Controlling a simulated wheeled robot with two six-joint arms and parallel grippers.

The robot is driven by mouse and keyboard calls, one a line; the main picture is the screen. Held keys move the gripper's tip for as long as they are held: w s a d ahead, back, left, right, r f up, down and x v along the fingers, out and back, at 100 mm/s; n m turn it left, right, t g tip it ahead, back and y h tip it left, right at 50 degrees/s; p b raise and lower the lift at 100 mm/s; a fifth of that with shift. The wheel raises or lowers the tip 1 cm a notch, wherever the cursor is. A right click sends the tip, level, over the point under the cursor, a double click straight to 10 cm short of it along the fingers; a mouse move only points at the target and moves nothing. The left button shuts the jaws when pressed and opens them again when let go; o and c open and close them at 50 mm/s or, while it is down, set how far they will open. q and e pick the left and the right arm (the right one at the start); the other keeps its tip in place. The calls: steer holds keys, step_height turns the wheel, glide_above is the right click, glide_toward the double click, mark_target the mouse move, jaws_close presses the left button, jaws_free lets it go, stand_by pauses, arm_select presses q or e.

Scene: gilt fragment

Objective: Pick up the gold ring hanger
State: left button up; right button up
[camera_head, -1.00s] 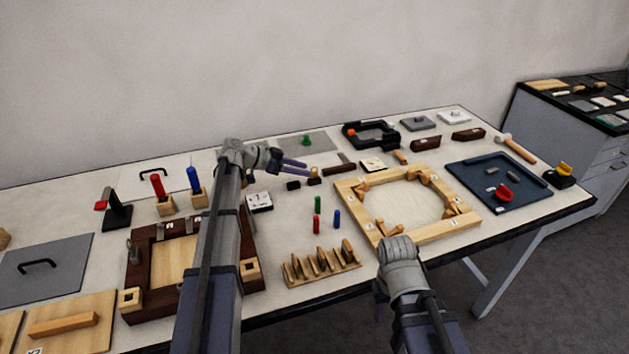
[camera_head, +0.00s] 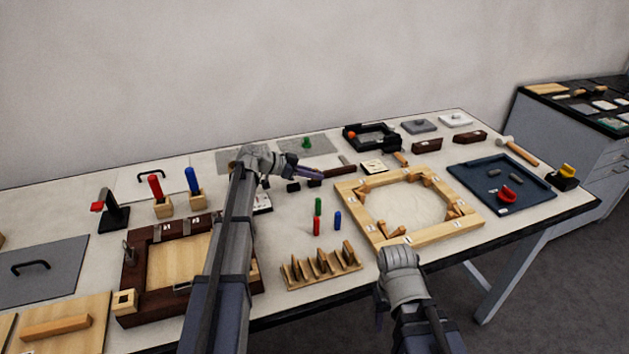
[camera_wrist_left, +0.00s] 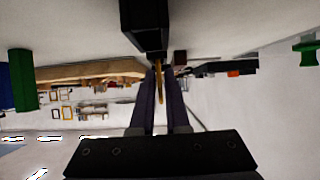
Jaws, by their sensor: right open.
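The gold ring hanger (camera_wrist_left: 159,84) is a thin gold piece next to a black block (camera_wrist_left: 145,25) in the left wrist view. My left gripper (camera_wrist_left: 159,76) has its two dark fingers on either side of the hanger. A gap shows between the finger bases, but I cannot tell whether the tips touch the hanger. In the head view my left gripper (camera_head: 318,173) is over small dark blocks (camera_head: 293,187) at the middle of the table, and its fingers hide the hanger. My right gripper (camera_head: 379,305) is open, low at the table's front edge, and partly hidden behind its wrist.
Red, green and blue pegs (camera_head: 317,226) stand in front of the left gripper. A wooden frame (camera_head: 428,238) lies to the right, a slotted wooden rack (camera_head: 322,273) in front. Dark wooden box and red and blue handles are left. A black frame (camera_head: 372,137) stands behind.

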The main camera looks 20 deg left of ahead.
arm_select(q)
jaws_close()
steer(key=shift+r, duration=0.15)
step_height(320, 180, up, 10)
steer(key=p, duration=1)
